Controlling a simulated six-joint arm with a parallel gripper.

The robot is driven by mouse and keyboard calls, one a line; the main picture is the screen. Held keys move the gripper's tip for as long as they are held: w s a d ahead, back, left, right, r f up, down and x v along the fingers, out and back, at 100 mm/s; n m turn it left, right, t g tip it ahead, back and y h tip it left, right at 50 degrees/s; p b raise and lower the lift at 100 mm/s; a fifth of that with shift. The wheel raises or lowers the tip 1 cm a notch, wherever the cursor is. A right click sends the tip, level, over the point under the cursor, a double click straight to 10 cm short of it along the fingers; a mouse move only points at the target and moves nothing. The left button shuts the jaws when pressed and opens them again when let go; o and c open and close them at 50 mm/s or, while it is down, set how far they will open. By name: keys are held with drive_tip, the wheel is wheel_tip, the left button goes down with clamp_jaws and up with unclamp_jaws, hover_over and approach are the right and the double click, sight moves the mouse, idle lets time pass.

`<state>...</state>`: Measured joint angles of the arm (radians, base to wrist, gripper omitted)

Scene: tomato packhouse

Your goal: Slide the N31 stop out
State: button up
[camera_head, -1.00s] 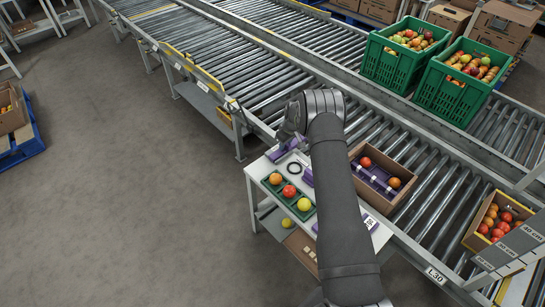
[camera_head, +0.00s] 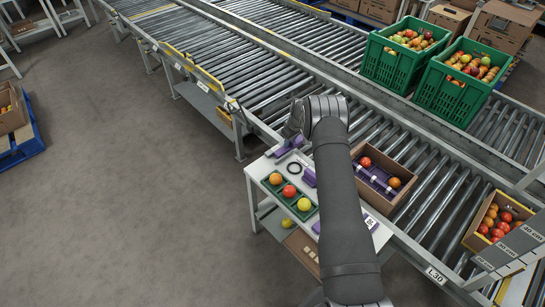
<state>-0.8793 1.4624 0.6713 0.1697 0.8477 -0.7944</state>
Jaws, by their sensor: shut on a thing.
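My gripper (camera_head: 295,134) is over the far left corner of the small white side table, next to the roller conveyor's near rail. It appears shut on a purple piece (camera_head: 286,148), which slants down to the left; my arm's wrist hides part of the grip. I cannot read an N31 mark anywhere, so I cannot tell whether this purple piece is the N31 stop. A small label on the conveyor's side (camera_head: 203,87), further up the line, is too small to read.
A carton (camera_head: 402,203) with a purple insert stands on the rollers right of my arm. Green crates (camera_head: 380,66) stand beyond. Rollers to the upper left are clear.

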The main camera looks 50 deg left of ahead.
sight(298, 142)
drive_tip(key=shift+s+d+f, duration=0.2)
drive_tip(key=shift+s+f, duration=0.05)
drive_tip(key=shift+f, duration=0.5)
drive_tip(key=shift+w, duration=1.45)
drive_tip(key=o, duration=0.8)
drive_tip(key=shift+c, duration=0.2)
drive_tip(key=shift+w, duration=0.3)
drive_tip(key=shift+w+v, duration=0.15)
drive_tip(key=shift+v, duration=1.05)
drive_tip(key=shift+w+v, duration=0.15)
drive_tip(key=shift+v, duration=1.05)
